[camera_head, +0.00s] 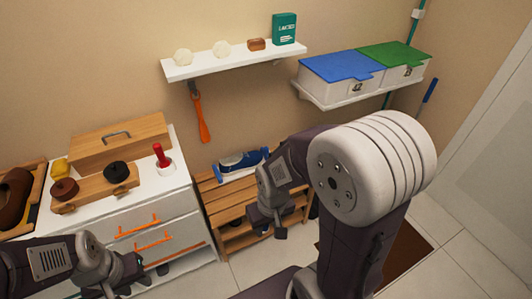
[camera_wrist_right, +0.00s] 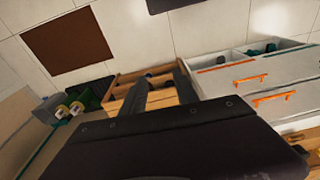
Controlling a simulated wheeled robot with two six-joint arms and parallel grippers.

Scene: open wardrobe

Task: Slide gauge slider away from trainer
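A blue trainer (camera_head: 240,160) lies on a pale gauge on top of the slatted wooden rack, in the middle of the head view. A blue piece at the gauge's right end may be the slider; it is too small to be sure. My right gripper (camera_head: 267,219) is in front of the rack, below and to the right of the trainer, apart from it. In the right wrist view its two dark fingers (camera_wrist_right: 160,88) are spread with nothing between them. My left gripper (camera_head: 122,274) hangs low before the white drawers, apart from the trainer; its finger gap is unclear.
A wall shelf (camera_head: 235,62) is above the rack. Lidded boxes (camera_head: 340,88) sit on a right shelf. A brown mat (camera_head: 405,255) lies on the floor.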

